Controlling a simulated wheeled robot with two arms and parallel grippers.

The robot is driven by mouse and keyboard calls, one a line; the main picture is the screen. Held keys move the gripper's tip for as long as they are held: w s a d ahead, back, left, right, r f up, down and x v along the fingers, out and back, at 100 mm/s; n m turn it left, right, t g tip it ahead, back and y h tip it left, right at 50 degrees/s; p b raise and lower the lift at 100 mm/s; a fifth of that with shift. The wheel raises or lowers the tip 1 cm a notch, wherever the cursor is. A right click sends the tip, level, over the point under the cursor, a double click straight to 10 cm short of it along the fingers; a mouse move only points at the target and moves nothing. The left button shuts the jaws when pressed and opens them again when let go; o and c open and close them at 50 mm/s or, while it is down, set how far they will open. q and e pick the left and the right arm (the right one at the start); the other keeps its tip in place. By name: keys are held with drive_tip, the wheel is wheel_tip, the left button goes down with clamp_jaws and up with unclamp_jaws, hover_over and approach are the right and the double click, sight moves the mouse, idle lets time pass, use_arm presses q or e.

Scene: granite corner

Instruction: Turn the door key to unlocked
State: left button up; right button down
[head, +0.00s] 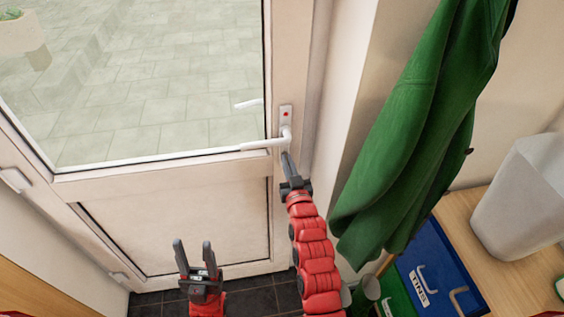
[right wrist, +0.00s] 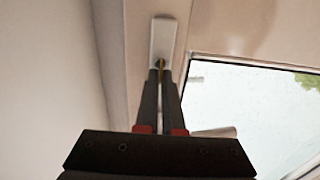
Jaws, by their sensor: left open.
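The white door (head: 180,215) has a pale lock plate (head: 286,112) with a red mark near its top and a white lever handle (head: 262,145) pointing left. My right gripper (head: 287,156) reaches up to the plate just below the handle. In the right wrist view its two fingers (right wrist: 160,72) are close together, with a thin brassy key (right wrist: 160,65) between their tips at the plate (right wrist: 163,38). Most of the key is hidden by the fingers, and the head view does not show it. My left gripper (head: 193,242) is open and empty, low in front of the door's lower panel.
A green coat (head: 415,120) hangs close to the right of my right arm. A blue case (head: 435,265) and a whitish bin (head: 525,195) are on the wooden surface at the right. Dark floor tiles (head: 255,300) show below the door.

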drive_tip(key=shift+f+n, duration=0.15)
drive_tip(key=shift+n, duration=0.15)
idle(0.7)
drive_tip(key=shift+a+n+b, duration=0.1)
drive_tip(key=shift+n+b, duration=3)
drive_tip(key=shift+n, duration=5.4)
drive_tip(key=c, duration=1)
unclamp_jaws()
drive_tip(key=shift+c, duration=0.2)
drive_tip(key=shift+d, duration=0.25)
drive_tip(key=shift+w, duration=0.1)
